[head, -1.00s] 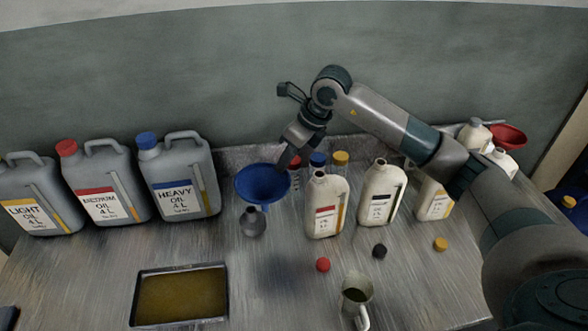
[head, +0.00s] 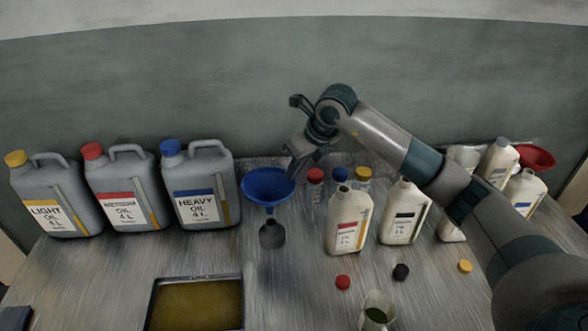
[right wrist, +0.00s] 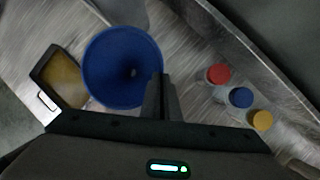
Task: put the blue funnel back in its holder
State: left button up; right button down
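The blue funnel (head: 268,184) hangs upright in the air over the table, mouth up; its bowl also fills much of the right wrist view (right wrist: 115,68). My right gripper (head: 294,171) is shut on its right rim; in the right wrist view the fingers (right wrist: 160,97) are close together at that rim. A small dark grey holder-like piece (head: 271,235) with a narrow top stands below the funnel. The spout tip appears just above it; I cannot tell whether they touch. My left gripper is not in view.
Grey oil jugs, including the heavy oil jug (head: 205,185), stand at left. White bottles (head: 348,222) and small capped bottles (head: 315,187) stand to the right. A tray of oil (head: 195,305), loose caps (head: 343,283) and a jug (head: 377,312) are in front. A red funnel (head: 537,157) is far right.

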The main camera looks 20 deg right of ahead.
jog(key=shift+f+b, duration=0.55)
jog(key=shift+f, duration=1.05)
jog(key=shift+d+f+b, duration=0.1)
jog(key=shift+f+b, duration=0.15)
jog(key=shift+b, duration=0.2)
jog(key=shift+f, duration=0.15)
